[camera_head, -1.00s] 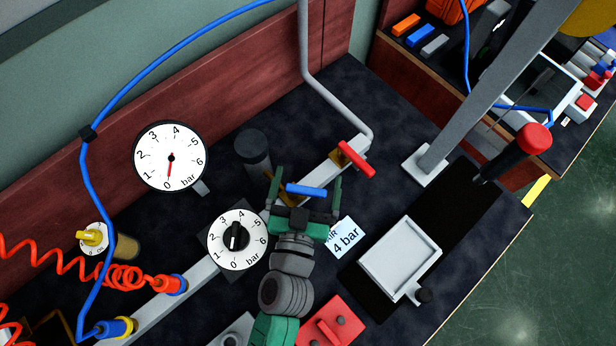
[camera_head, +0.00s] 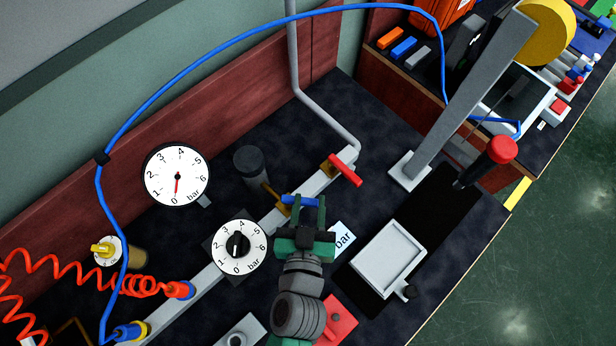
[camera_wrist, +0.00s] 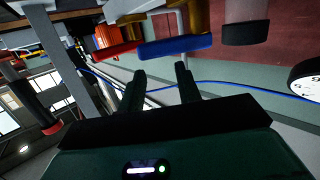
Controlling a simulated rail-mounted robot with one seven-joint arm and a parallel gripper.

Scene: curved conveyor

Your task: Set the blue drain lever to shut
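The blue drain lever (camera_head: 300,201) sits on the grey pipe near the middle of the head view, by a brass fitting. In the wrist view the blue lever (camera_wrist: 176,46) lies crosswise just ahead of the fingertips. My gripper (camera_head: 308,203) is at the lever; its two fingers are partly apart. In the wrist view my gripper (camera_wrist: 160,70) shows a gap between the fingers with nothing held in it. I cannot tell whether a finger touches the lever. The fingers partly hide the lever in the head view.
A red lever (camera_head: 345,170) stands farther along the pipe. A dark cylinder (camera_head: 252,165) is behind my gripper, and a round dial knob (camera_head: 239,246) is to its left. The pressure gauge (camera_head: 176,176) points near 0. A grey tray (camera_head: 388,259) lies to the right.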

